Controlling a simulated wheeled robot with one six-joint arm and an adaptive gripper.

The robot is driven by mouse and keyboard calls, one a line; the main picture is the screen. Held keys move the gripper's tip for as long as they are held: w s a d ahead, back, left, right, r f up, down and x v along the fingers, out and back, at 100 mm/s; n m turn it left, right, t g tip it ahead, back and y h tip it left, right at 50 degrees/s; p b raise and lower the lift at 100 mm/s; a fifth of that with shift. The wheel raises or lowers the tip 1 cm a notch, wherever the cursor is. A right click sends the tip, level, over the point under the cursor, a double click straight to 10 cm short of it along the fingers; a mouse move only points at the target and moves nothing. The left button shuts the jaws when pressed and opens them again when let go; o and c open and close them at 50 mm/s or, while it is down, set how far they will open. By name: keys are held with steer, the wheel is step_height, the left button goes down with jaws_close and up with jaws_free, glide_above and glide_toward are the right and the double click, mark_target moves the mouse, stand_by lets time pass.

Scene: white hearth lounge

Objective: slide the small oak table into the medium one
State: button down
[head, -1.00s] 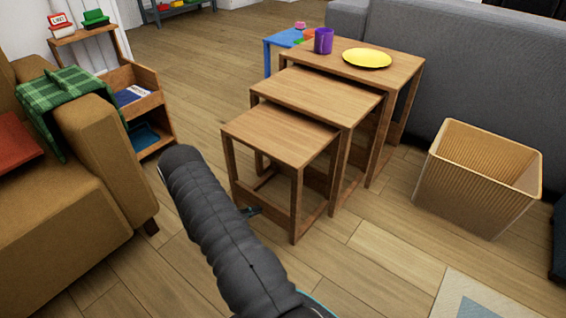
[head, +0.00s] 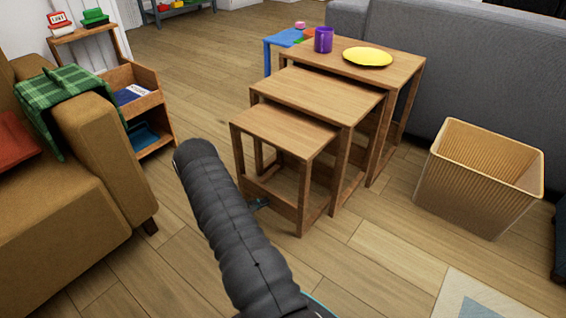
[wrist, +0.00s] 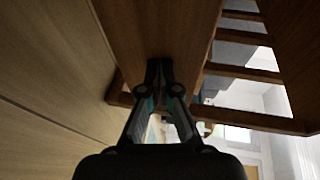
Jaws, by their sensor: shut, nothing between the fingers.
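The small oak table (head: 283,130) stands upright on the floor, partly tucked under the medium oak table (head: 318,92), with its front part sticking out. The medium table stands partly under the large one (head: 398,72). My gripper (head: 259,203) is shut and empty, low at the front of the small table by its lower board. In the wrist view, the closed fingertips (wrist: 160,66) are at a wooden board (wrist: 153,35) and seem to touch it. My arm hides some floor in front of the small table.
A purple cup (head: 323,40) and yellow plate (head: 367,57) sit on the large table. A ribbed bin (head: 478,180) stands right, a tan armchair (head: 95,130) left, and a grey sofa (head: 460,75) behind. Floor between bin and tables is clear.

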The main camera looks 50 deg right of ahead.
steer(key=shift+d, duration=0.3)
steer(key=shift+w+d, duration=0.2)
steer(key=shift+d, duration=2.25)
steer(key=shift+w+d, duration=0.2)
steer(key=shift+d, duration=2.3)
steer(key=shift+w+d, duration=0.2)
steer(key=shift+d, duration=2.2)
